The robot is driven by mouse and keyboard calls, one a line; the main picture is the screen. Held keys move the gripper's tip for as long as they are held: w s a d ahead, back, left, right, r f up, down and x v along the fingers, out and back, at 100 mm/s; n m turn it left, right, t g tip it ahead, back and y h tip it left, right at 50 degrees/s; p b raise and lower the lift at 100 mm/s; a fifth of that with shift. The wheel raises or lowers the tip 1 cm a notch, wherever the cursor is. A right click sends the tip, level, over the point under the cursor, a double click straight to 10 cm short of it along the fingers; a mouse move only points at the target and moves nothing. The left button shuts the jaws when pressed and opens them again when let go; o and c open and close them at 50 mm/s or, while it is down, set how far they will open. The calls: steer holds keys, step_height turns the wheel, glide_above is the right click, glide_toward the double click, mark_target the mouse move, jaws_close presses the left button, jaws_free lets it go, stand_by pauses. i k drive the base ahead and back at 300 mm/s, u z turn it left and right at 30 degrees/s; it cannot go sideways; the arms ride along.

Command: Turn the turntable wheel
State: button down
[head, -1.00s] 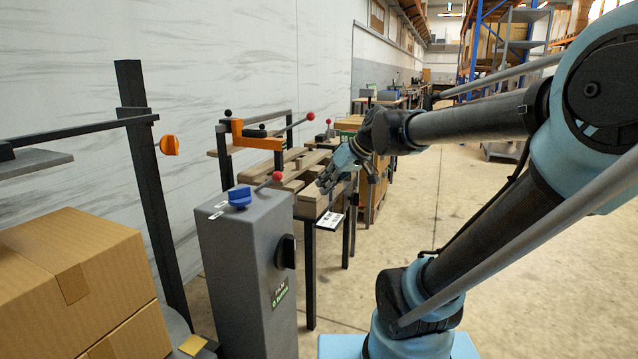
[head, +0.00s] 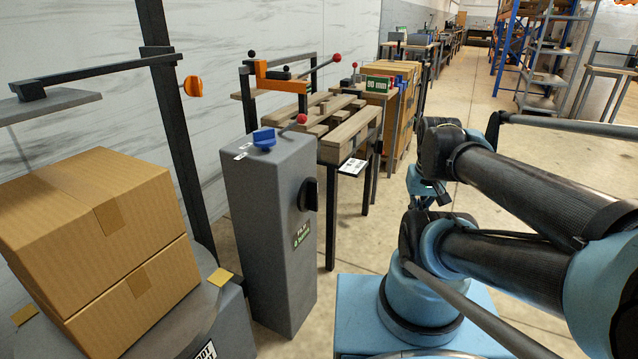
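Two stacked cardboard boxes (head: 95,215) stand on a grey turntable-like base (head: 190,325) at the lower left, with yellow tabs on its edge. Right of it is a grey control cabinet (head: 262,215). It has a blue knob (head: 264,139) on top and a black knob (head: 308,194) on its right face. An orange knob (head: 193,86) is on the dark post behind. I cannot tell which of these is the turntable wheel. My gripper (head: 420,185) is right of the cabinet, apart from it, largely hidden by my arm. Its fingers are too unclear to judge.
A dark post (head: 172,130) with a horizontal bar rises behind the boxes. A table with wooden slats (head: 348,135) and an orange clamp frame (head: 275,80) stands behind the cabinet. A crate (head: 398,82) is beyond it. Open floor (head: 480,200) lies behind my arm.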

mark_target(308, 194)
steer(key=z, duration=0.15)
steer(key=k, duration=1.3)
steer(key=z, duration=0.45)
